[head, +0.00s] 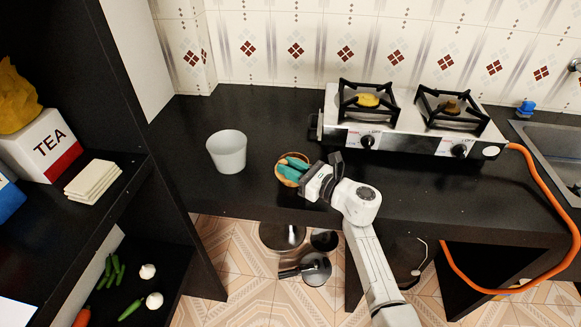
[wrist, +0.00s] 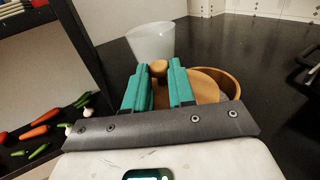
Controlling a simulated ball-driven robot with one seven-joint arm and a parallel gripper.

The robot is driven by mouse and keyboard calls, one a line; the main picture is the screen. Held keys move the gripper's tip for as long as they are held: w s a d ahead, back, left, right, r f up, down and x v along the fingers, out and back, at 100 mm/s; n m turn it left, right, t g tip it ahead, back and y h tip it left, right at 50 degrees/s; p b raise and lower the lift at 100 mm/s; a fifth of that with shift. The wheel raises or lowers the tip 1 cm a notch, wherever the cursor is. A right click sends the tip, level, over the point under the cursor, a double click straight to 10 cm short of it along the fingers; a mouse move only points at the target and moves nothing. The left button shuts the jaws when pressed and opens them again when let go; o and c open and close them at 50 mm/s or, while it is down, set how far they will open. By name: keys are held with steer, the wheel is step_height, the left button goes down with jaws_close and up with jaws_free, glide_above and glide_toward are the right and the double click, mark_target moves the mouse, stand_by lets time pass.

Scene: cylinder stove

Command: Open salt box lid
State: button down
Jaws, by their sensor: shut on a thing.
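The wooden lid (wrist: 207,88) with a round knob (wrist: 158,68) is at my teal fingertips. My gripper (head: 293,167) is shut on the lid's knob, which sits between the two fingers. The lid looks shifted or tilted against the rim, with part of the box's inside showing at the right. My fingers hide much of the lid.
A white cup (head: 227,152) stands to the left of the salt box. A two-burner gas stove (head: 404,140) stands at the right, with an orange hose (head: 540,185). A dark shelf at the left holds a TEA box (head: 42,146).

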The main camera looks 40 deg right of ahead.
steer(key=c, duration=0.9)
jaws_free()
steer(key=s, duration=0.3)
steer(key=s+d, duration=0.1)
steer(key=s, duration=0.2)
steer(key=s+b, duration=0.1)
steer(key=s, duration=0.2)
steer(key=shift+s+d+f, duration=0.1)
steer(key=shift+s+d, duration=0.2)
steer(key=shift+d, duration=0.05)
steer(key=shift+s+d, duration=0.1)
steer(key=shift+s, duration=0.4)
steer(key=shift+c, duration=0.5)
